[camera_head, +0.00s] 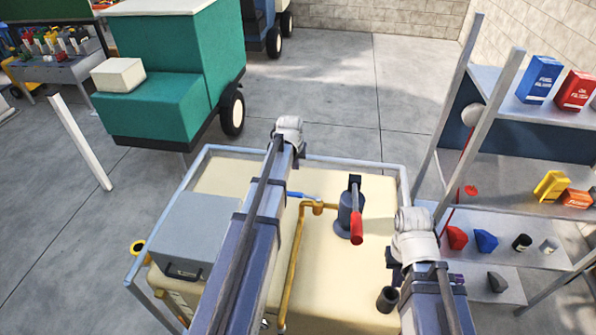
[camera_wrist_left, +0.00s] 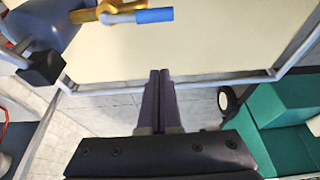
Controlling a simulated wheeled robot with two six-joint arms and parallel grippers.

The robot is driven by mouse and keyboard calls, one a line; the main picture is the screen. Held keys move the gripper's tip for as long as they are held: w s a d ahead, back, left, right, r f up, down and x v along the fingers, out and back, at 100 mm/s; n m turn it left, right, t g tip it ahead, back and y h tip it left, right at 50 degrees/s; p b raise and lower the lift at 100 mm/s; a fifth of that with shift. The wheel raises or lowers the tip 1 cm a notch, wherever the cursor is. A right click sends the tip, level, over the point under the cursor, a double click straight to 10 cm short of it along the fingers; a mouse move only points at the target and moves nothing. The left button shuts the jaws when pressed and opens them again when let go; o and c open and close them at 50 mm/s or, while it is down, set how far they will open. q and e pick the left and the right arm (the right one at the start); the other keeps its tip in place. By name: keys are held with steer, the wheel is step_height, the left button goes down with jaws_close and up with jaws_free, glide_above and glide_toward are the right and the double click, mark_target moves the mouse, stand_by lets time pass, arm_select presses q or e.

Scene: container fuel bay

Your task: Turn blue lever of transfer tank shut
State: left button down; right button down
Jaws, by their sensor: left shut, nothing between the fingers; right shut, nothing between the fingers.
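The transfer tank (camera_head: 335,285) is a cream box top with a grey rail around it. Its blue lever (camera_head: 299,195) lies roughly level, pointing left from a brass valve (camera_head: 318,207) on a yellow pipe. In the left wrist view the blue lever (camera_wrist_left: 154,15) points right from the brass valve (camera_wrist_left: 107,14). My left gripper (camera_wrist_left: 160,72) is shut and empty, apart from the lever, with its tips near the tank's rail. In the head view my left arm crosses over the tank and its fingers do not show.
A hand pump with a red handle (camera_head: 356,226) stands right of the valve. A grey box (camera_head: 193,235) sits on the tank's left side. A shelf rack (camera_head: 520,180) with boxes stands close on the right. A green cart (camera_head: 165,105) is beyond the tank, left, with floor between them.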

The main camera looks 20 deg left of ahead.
mark_target(302, 196)
arm_select(q)
steer(key=d+b+x, duration=0.1)
steer(key=b+x, duration=0.9)
steer(key=s, duration=0.4)
steer(key=shift+f+p, duration=0.15)
steer(key=shift+p, duration=0.25)
